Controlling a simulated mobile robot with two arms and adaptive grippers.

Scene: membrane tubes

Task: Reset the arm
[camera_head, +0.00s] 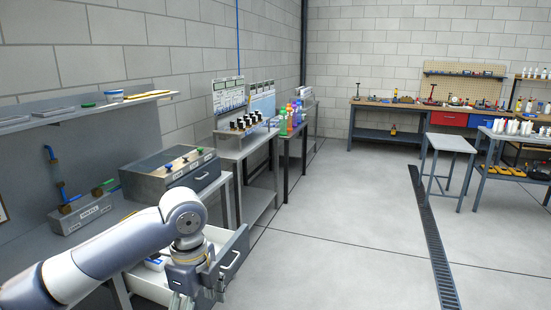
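My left arm comes in from the lower left, and my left gripper (200,294) hangs pointing down at the bottom edge. It is in front of and above a pulled-out white drawer (150,287) under the left bench. The fingertips are at or past the picture's edge, so I cannot tell whether the gripper is open or shut. I see nothing held in it. A small white and blue item (155,263) shows in the drawer, partly hidden by my arm. My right gripper is not in view.
A grey metal box (172,175) with coloured knobs and a valve block (82,212) stand on the left bench. A shelf (85,111) hangs above. Further tables line the wall. A stool-like table (450,143) stands at right. The middle floor (340,220) is clear.

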